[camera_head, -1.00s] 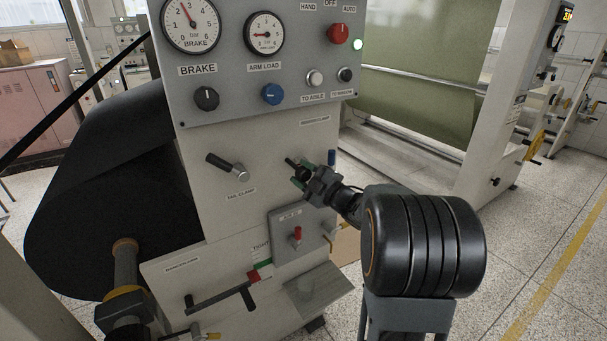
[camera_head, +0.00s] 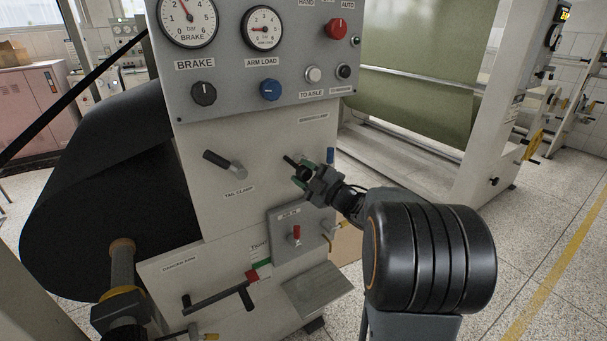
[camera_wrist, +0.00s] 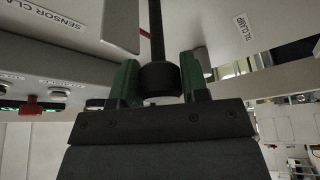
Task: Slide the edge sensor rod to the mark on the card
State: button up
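My gripper (camera_head: 297,172) is at the front of the pale machine column, below the sensor clamp label (camera_head: 313,118). In the wrist view its two green fingers (camera_wrist: 159,82) stand on either side of a black knob (camera_wrist: 160,78) and appear to touch it. A thin black rod (camera_wrist: 156,30) runs up from this knob; I cannot tell whether it is the edge sensor rod or a clamp handle. A label starting "SENSOR CLA" (camera_wrist: 55,18) is at upper left there. I cannot make out the card or its mark.
The tail clamp lever (camera_head: 224,163) sticks out left of my gripper. Below are a small grey panel with a red switch (camera_head: 296,232) and a black crank handle (camera_head: 215,302). The gauge panel (camera_head: 285,95) is above. A big black roll (camera_head: 100,215) stands left; open floor lies right.

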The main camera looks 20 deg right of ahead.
jog(key=o, duration=0.4)
jog(key=v, duration=1.3)
jog(key=shift+s+d+b, duration=0.1)
jog(key=shift+s+b, duration=0.25)
jog(key=shift+s, duration=0.05)
